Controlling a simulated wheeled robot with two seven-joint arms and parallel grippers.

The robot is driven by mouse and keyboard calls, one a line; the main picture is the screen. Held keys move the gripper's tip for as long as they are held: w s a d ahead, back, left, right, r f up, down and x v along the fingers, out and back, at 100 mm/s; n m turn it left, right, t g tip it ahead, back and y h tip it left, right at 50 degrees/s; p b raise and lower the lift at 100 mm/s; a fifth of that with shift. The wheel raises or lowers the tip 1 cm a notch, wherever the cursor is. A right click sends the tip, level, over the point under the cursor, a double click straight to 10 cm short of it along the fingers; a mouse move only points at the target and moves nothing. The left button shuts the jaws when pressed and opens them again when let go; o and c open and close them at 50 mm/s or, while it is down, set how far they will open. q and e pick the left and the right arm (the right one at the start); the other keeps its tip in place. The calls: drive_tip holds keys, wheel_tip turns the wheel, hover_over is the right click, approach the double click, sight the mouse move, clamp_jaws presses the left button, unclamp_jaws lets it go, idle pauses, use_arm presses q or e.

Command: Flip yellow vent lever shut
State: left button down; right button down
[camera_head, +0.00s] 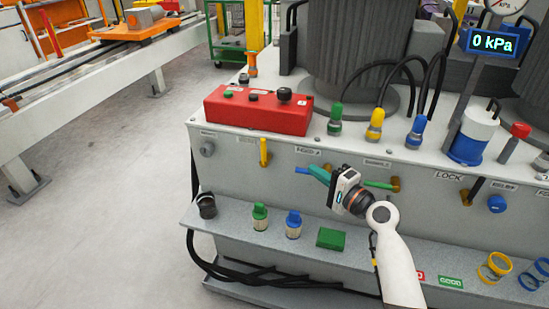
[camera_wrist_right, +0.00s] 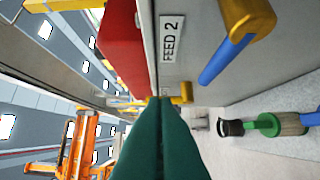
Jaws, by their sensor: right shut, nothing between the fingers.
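The yellow vent lever (camera_head: 264,152) stands upright on the grey front panel, below the red box. In the right wrist view the yellow lever (camera_wrist_right: 186,92) shows just beyond the fingertips, partly hidden by them. My right gripper (camera_head: 313,170) is shut and empty, with teal fingers pointing left toward the lever. In the head view a gap separates the fingertips from the yellow lever. In the right wrist view the shut fingers (camera_wrist_right: 160,100) fill the lower middle. My left gripper is not in view.
A blue lever (camera_wrist_right: 222,62) lies beside the gripper under the FEED 2 label. A green lever (camera_head: 380,184) is right of the gripper. The red box (camera_head: 258,110) sits above. A shelf below holds a green connector (camera_head: 260,216), a blue connector (camera_head: 293,223) and a green block (camera_head: 331,238).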

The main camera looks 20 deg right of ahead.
sight(265, 150)
drive_tip(key=shift+w, duration=0.1)
